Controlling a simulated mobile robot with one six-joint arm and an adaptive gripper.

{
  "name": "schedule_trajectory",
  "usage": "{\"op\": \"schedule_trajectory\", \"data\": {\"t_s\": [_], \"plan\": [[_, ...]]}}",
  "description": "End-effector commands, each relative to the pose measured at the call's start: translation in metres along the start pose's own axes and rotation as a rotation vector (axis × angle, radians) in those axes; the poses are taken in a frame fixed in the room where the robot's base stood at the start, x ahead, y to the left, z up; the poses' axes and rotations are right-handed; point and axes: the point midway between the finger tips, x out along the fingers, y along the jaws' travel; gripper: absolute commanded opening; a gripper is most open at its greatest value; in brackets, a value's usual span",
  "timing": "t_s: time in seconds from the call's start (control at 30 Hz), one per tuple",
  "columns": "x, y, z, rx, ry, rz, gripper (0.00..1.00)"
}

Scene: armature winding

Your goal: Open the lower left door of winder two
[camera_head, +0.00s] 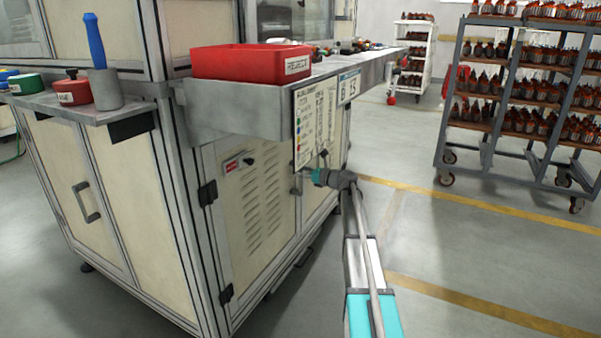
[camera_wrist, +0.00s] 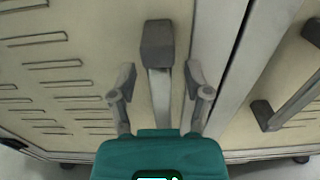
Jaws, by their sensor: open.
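The winder's lower cabinet shows a cream door with louvre slots (camera_head: 255,215), closed, with dark hinges on its left edge. Its grey handle (camera_head: 297,187) is at the door's right edge, partly hidden near my gripper. My gripper (camera_head: 318,177) is in front of that handle, under the shelf. In the wrist view the upright door handle (camera_wrist: 157,45) runs between the two spread fingers of my open gripper (camera_wrist: 158,82). One finger is on each side of the bar, with gaps visible. The louvred door panel (camera_wrist: 100,50) fills the left of that view. Finger depth around the bar is unclear.
A neighbouring door handle (camera_wrist: 290,102) is at the right, past a frame seam. A grey shelf (camera_head: 235,125) overhangs the door, carrying a red bin (camera_head: 250,64); a printed chart (camera_head: 315,120) hangs from its edge. Open floor (camera_head: 420,250) lies right, toward a rack (camera_head: 515,95).

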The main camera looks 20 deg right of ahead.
Motion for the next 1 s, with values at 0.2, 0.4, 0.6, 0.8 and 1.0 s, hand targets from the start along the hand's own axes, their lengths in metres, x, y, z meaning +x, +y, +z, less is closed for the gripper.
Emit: {"op": "schedule_trajectory", "data": {"t_s": [0.2,0.4,0.6,0.8,1.0], "plan": [[0.0021,0.0001,0.0,0.0,0.0,0.0,0.63],[0.002,0.0001,0.0,0.0,0.0,0.0,0.5],[0.0019,0.0001,0.0,0.0,0.0,0.0,0.13],[0.0019,-0.0002,0.0,0.0,0.0,-0.001,0.0],[0.0017,0.0005,0.0001,0.0,0.0,-0.002,0.0]]}}
